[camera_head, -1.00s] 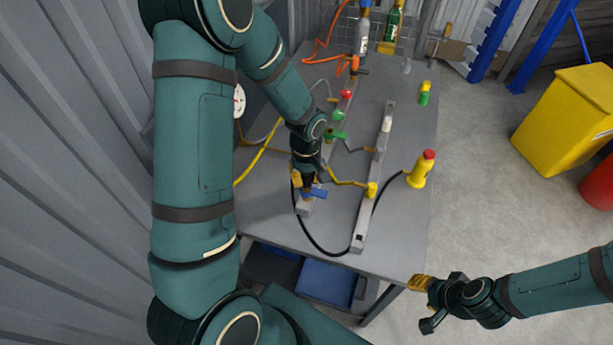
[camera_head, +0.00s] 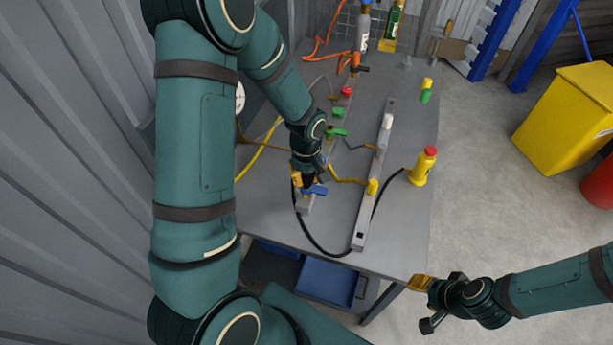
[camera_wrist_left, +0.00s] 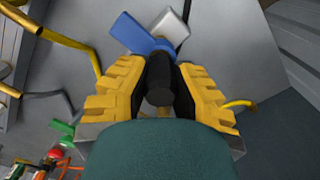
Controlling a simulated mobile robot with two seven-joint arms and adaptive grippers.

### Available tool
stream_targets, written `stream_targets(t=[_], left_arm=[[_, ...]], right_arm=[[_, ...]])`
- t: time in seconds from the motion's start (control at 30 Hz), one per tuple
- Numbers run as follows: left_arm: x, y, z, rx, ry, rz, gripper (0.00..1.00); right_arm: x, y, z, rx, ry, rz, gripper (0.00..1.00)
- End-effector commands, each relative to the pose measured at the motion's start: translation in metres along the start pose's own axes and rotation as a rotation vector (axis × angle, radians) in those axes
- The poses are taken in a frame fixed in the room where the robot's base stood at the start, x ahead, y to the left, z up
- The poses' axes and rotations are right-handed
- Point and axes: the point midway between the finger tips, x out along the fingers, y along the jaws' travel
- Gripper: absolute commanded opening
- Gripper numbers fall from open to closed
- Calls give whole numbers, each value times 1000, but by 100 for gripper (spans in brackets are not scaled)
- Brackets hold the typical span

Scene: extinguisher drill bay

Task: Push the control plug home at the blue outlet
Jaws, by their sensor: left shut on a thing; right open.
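My left gripper (camera_head: 304,183) is shut on the black control plug (camera_wrist_left: 160,82), which stands between its yellow fingers in the left wrist view. The plug is at the blue outlet (camera_head: 317,190), on a small grey block (camera_head: 305,206) at the bench's near left. The outlet's blue part (camera_wrist_left: 138,32) and the block (camera_wrist_left: 172,24) also show just beyond the plug in the wrist view. The plug's tip is hidden, so I cannot tell how deep it sits. My right gripper (camera_head: 421,284) is open and empty off the bench's front right corner.
A black cable loops from near my left gripper under a grey rail (camera_head: 362,225) towards a yellow bottle with a red cap (camera_head: 423,166). Red and green valve knobs, hoses and gas bottles stand farther back. A yellow bin (camera_head: 567,120) is on the floor at right.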

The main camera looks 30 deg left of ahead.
Motion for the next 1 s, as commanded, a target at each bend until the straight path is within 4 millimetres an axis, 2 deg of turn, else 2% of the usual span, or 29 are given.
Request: stream_targets(t=[0.2,0.23,0.27,0.3,0.67,0.77,1.0], left_arm=[[1,0,0,0,-2,-2,0],[1,0,0,0,-2,-2,34],[1,-1,0,0,-2,-2,45],[1,0,0,0,-2,-2,50],[-3,0,0,0,0,0,50],[-14,0,-1,0,2,1,50],[-62,1,0,-1,4,4,50]], right_arm=[[0,0,0,0,0,0,47],[0,0,0,0,0,0,47],[0,0,0,0,0,0,47],[0,0,0,0,0,0,47],[0,0,0,0,0,0,47],[0,0,0,0,0,0,47],[0,0,0,0,0,0,47]])
